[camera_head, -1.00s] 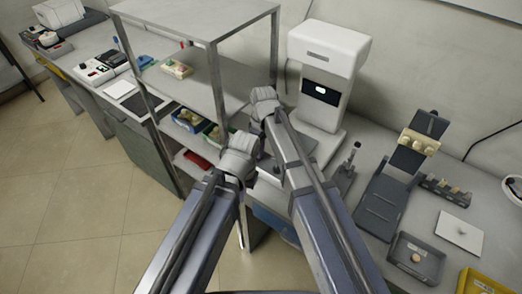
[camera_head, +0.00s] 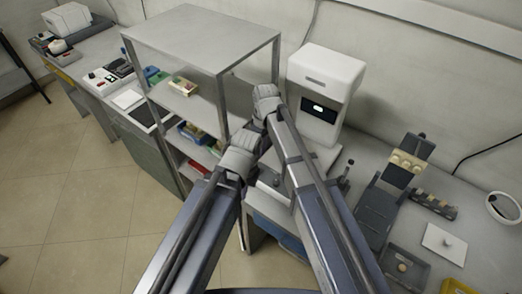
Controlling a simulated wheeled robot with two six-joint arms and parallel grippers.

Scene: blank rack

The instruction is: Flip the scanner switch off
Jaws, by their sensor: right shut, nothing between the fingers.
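The white scanner (camera_head: 325,72) stands on the right-hand bench against the wall, with a dark window and a small lit spot on its front. I cannot make out its switch for certain. A small dark upright lever device (camera_head: 345,177) stands on the bench to the right of the scanner's foot. My right gripper (camera_head: 262,122) is in front of and left of the scanner, by the rack's right post; it is shut and empty, its fingers largely hidden by my arm. My left arm ends just below and left of it, at the left wrist (camera_head: 240,158); its fingers are hidden.
A grey metal rack (camera_head: 200,38) with bins on its shelves stands left of the scanner, close to both arms. A dark stand (camera_head: 376,205), a white plate (camera_head: 443,246) and a grey tray (camera_head: 405,268) lie on the bench at right. The floor (camera_head: 80,200) at left is clear.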

